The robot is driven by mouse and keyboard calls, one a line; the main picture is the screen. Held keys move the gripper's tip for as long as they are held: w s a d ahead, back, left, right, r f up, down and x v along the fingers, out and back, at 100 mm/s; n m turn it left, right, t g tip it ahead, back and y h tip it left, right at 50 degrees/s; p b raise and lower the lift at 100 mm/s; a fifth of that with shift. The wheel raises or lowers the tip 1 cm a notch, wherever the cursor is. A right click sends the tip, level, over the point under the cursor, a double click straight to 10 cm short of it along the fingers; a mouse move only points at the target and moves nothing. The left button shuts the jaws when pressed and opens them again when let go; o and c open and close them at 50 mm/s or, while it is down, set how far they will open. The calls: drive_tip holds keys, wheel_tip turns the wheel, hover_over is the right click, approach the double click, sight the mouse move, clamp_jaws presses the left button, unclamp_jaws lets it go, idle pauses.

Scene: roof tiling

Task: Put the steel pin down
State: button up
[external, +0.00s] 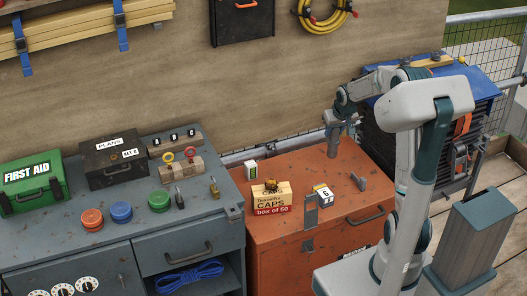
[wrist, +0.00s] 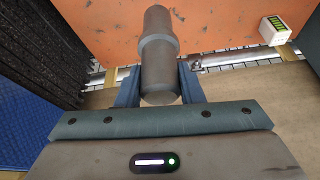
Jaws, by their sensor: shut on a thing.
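The steel pin (wrist: 157,40) is a dark grey cylinder with a thicker collar, seen in the wrist view. My gripper (wrist: 159,78) is shut on it, with one blue-grey finger on each side. The pin's far end shows against the orange chest top (wrist: 225,20). In the external view my gripper (external: 341,143) points down near the back right of the orange chest (external: 300,165). The pin is too small there to tell from the fingers. I cannot tell whether the pin touches the chest.
A blue unit (external: 405,135) stands right. The chest's back right has free room.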

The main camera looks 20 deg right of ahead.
drive_tip(key=w+a+f+n+b, duration=0.1)
drive_tip(key=w+a+f, duration=0.2)
drive_tip(key=a+f, duration=0.8)
drive_tip(key=shift+w+a+b, duration=0.15)
drive_tip(key=shift+a+b, duration=0.2)
drive_tip(key=shift+a, duration=1.1)
drive_tip(key=shift+f, duration=0.1)
drive_tip(key=shift+f, duration=0.15)
drive_tip(key=o, duration=1.2)
